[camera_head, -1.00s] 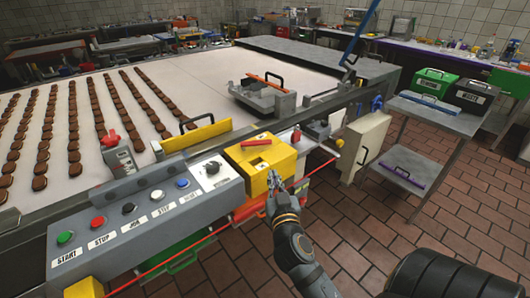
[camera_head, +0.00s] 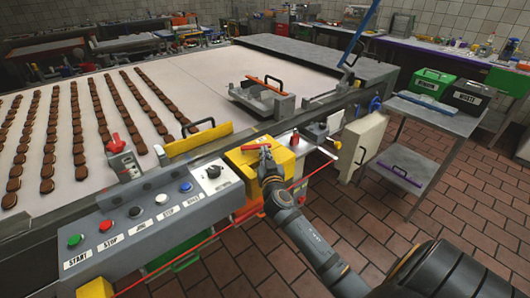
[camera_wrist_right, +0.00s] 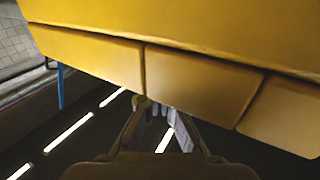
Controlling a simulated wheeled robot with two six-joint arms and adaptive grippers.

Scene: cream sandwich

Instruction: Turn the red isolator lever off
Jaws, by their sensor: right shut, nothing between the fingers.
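The red lever (camera_head: 251,147) lies flat, roughly left to right, on top of the yellow box (camera_head: 236,160) at the right end of the control panel. My right gripper (camera_head: 265,152) is shut and empty at the box, its tips close to the lever's right end. I cannot tell whether they touch it. In the right wrist view the shut fingers (camera_wrist_right: 158,106) show below the yellow box (camera_wrist_right: 195,80), which fills the upper part; the lever is not seen there. My left gripper is not in view.
The grey control panel (camera_head: 150,222) with several buttons and a knob lies left of the box. A grey block with a red handle (camera_head: 116,144) stands by the conveyor (camera_head: 210,85). A red cord (camera_head: 190,253) runs along the front.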

